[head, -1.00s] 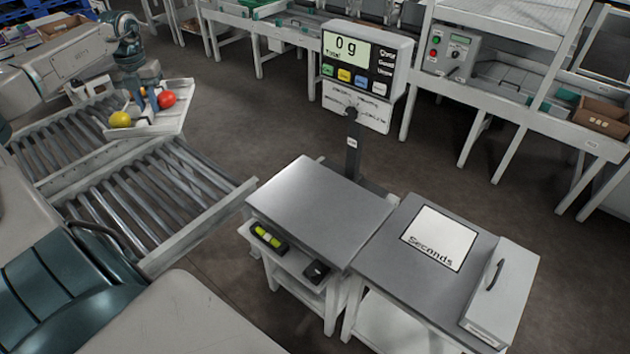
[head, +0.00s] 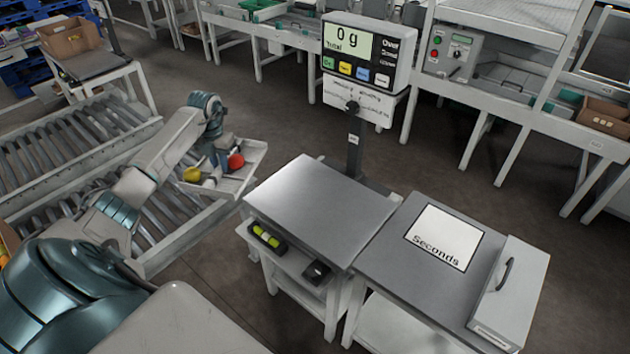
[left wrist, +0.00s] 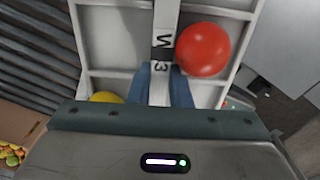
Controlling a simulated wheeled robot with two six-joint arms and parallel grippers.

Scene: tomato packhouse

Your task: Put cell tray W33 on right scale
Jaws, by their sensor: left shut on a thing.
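The white cell tray W33 (head: 240,182) is held in the air over the right edge of the roller conveyor, left of the scale. It carries a red tomato (head: 236,161) and a yellow tomato (head: 192,174). My left gripper (head: 214,172) is shut on the tray's middle bar, whose label shows partly in the left wrist view (left wrist: 164,45). The scale's bare grey plate (head: 320,205) stands to the right of the tray, apart from it. Its display (head: 348,42) reads 0 g, Total. My right gripper is not in view.
A table marked Seconds (head: 445,237) with a grey lidded box (head: 510,290) stands right of the scale. Roller conveyors (head: 80,135) fill the left. The scale's post (head: 354,155) rises behind the plate.

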